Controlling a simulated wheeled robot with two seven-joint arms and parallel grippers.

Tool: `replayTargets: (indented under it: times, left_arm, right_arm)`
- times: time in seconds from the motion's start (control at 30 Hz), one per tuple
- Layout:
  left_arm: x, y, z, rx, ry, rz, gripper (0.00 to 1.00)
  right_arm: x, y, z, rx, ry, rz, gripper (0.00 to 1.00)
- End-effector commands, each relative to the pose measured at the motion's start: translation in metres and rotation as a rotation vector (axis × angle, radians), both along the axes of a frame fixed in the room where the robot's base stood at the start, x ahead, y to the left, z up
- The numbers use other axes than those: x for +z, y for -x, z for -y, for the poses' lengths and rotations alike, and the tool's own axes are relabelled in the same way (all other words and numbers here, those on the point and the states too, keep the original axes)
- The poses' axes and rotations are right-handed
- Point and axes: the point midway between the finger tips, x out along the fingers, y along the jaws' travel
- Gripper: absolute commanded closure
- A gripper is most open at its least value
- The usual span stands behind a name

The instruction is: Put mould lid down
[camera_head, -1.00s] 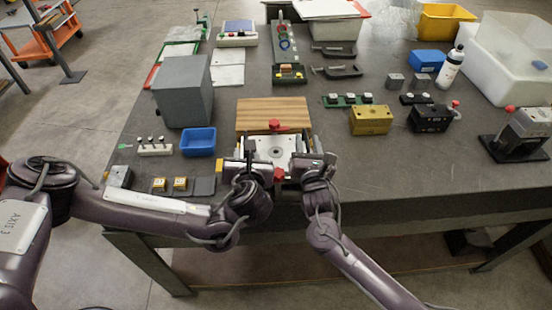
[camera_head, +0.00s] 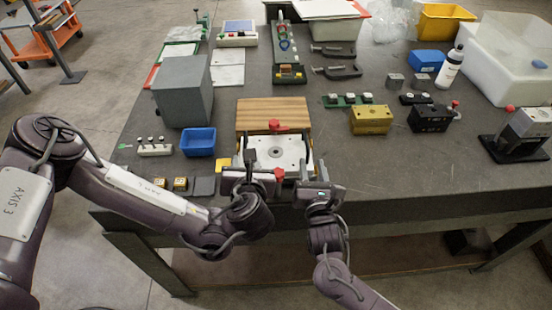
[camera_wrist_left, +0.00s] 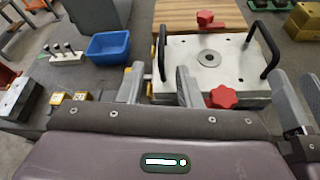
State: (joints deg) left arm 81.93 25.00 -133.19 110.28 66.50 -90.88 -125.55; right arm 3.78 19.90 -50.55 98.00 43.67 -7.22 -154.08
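The mould lid (camera_head: 292,146) is a pale metal plate with a central ring and two black bar handles. It lies flat at the table's front middle; the wrist view also shows it (camera_wrist_left: 186,57). My left gripper (camera_wrist_left: 160,80) is open and empty, its two fingers apart at the near end of the left handle (camera_wrist_left: 161,50). In the head view it is in front of the lid's left side (camera_head: 240,168). My right gripper (camera_head: 314,177) is in front of the lid's right side, its fingers (camera_wrist_left: 298,100) apart and clear of the right handle (camera_wrist_left: 265,50). The mould base below is mostly hidden.
A red knob (camera_wrist_left: 222,97) stands in front of the lid and another (camera_head: 277,125) behind it. A wooden block (camera_head: 255,110) lies behind. A blue bin (camera_head: 198,142) is to the left.

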Motion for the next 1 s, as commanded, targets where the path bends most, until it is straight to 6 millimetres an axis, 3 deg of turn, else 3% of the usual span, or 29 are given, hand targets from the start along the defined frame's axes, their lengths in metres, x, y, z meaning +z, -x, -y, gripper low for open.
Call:
replayTargets:
  times: [0.2,0.57,1.0]
  left_arm:
    - [0.000,0.000,0.000,0.000,0.000,0.000,0.68]
    - [0.000,0.000,0.000,0.000,0.000,0.000,0.68]
    - [0.000,0.000,0.000,0.000,0.000,0.000,0.11]
  right_arm:
    - [0.000,0.028,0.003,0.000,0.000,0.001,0.67]
    - [0.000,0.034,0.004,-0.001,0.000,0.001,0.67]
    - [0.000,0.033,0.004,-0.001,0.000,0.001,0.67]
